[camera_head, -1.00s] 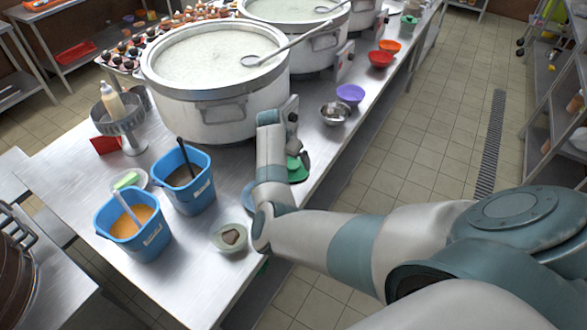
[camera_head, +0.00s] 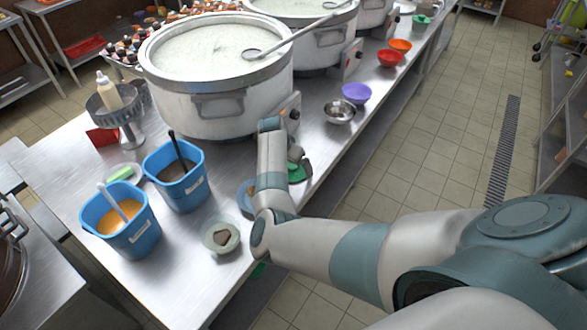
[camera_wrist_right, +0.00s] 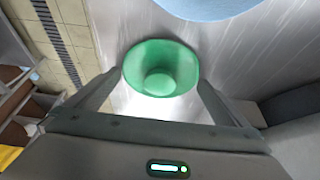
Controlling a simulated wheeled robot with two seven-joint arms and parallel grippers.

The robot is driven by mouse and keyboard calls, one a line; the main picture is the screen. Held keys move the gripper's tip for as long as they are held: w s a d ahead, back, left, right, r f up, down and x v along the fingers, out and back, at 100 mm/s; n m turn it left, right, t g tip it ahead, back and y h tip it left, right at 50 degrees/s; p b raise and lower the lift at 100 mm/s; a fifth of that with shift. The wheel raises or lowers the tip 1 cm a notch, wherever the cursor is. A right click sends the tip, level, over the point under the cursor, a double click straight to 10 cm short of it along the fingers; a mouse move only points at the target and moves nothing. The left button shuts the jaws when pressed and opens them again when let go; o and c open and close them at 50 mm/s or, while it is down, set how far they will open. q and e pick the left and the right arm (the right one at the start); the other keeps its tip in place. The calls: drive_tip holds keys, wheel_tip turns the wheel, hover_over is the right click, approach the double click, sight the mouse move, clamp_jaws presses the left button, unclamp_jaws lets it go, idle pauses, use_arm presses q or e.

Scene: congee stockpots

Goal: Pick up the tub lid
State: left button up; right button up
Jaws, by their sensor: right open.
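A green round lid-like piece (camera_wrist_right: 160,52) with a raised round knob lies on the steel counter in the right wrist view. It also shows partly in the head view (camera_head: 299,172), beside my right forearm and wrist. My right gripper (camera_wrist_right: 160,84) is open, with one finger on each side of the green piece in the picture. I cannot tell how high the fingers are above it. A blue disc (camera_wrist_right: 212,7) lies close by, cut off by the top edge; in the head view (camera_head: 246,196) my arm partly hides it. My left gripper is not in view.
Two blue tubs (camera_head: 179,181) (camera_head: 122,227) with utensils stand left. A small dish (camera_head: 221,237) lies near the front edge. A large stockpot (camera_head: 219,95) stands behind my arm. A steel bowl (camera_head: 339,112) and a purple bowl (camera_head: 356,93) stand right along the counter.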

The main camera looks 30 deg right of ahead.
drive_tip(key=c, duration=0.7)
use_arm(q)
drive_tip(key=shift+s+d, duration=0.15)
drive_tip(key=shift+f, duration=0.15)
use_arm(e)
drive_tip(key=shift+r, duration=0.15)
drive_tip(key=shift+r+b, duration=0.4)
drive_tip(key=shift+r, duration=0.2)
wheel_tip(320, 180, up, 2)
drive_tip(key=shift+w+r+b, duration=0.1)
drive_tip(key=shift+r+b, duration=0.1)
drive_tip(key=shift+b, duration=0.45)
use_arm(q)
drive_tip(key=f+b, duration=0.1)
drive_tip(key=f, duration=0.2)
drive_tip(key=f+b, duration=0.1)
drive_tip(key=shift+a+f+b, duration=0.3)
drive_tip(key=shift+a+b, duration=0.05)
use_arm(e)
drive_tip(key=s+d+r, duration=0.5)
drive_tip(key=s+r, duration=0.2)
drive_tip(key=s, duration=0.3)
drive_tip(key=shift+s+d, duration=0.2)
drive_tip(key=shift+s, duration=0.1)
